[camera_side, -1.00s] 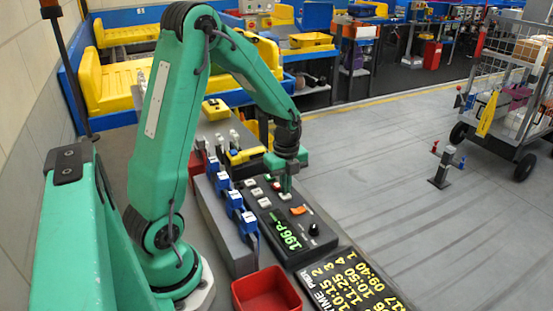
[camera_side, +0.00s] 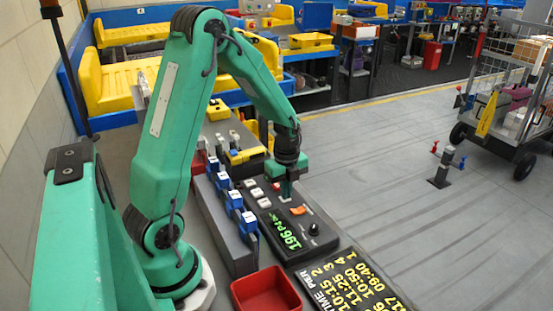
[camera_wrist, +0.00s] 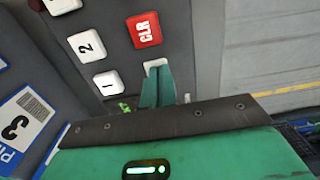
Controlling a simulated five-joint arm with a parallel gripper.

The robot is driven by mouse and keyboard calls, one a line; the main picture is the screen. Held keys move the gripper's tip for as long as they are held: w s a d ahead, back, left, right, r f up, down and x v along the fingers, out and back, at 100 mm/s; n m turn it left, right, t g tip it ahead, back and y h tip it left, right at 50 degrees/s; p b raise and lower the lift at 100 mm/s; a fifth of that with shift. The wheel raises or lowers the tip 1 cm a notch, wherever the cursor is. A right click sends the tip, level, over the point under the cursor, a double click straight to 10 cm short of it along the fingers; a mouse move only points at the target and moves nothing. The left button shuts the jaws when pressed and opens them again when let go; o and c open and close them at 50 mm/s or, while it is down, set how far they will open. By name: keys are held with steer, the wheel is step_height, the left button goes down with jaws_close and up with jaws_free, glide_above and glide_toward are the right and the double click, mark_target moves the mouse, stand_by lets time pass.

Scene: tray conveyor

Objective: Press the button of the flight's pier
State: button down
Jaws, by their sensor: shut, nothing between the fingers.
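The dark button panel (camera_side: 325,240) stands on the table before my arm, with several white keys. Its green display (camera_side: 285,234) reads 196 and P, then a character I cannot read surely. In the wrist view, the white keys 1 (camera_wrist: 107,83) and 2 (camera_wrist: 87,46) and the red CLR key (camera_wrist: 144,29) show. My gripper (camera_wrist: 157,80) is shut and empty, its tips over a pale key partly hidden behind them; I cannot tell whether they touch it. In the side view my gripper (camera_side: 286,190) points down over the panel. A black board (camera_side: 352,284) lists TIME and PIER; flight numbers are partly cut off.
A row of blue-topped units (camera_side: 235,199) stands along the panel's left side. A red tray (camera_side: 266,290) lies in front. A small post with red and blue knobs (camera_side: 440,178) and a loaded cart (camera_side: 500,130) stand to the right on open grey floor.

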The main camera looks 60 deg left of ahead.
steer(key=shift+s+d+f, duration=0.15)
steer(key=shift+s+f, duration=0.1)
steer(key=shift+s, duration=0.05)
step_height(320, 180, up, 14)
steer(key=shift+w+r, duration=0.2)
steer(key=shift+w, duration=0.1)
stand_by(0.5)
stand_by(0.5)
steer(key=s+d+r+n+t, duration=0.2)
steer(key=s+d+n, duration=0.4)
steer(key=n, duration=0.3)
steer(key=s+d+r+n+t, duration=0.3)
steer(key=s+d+r+n, duration=0.2)
steer(key=s+d+n, duration=0.2)
steer(key=shift+d+n, duration=0.6)
steer(key=shift+n, duration=0.4)
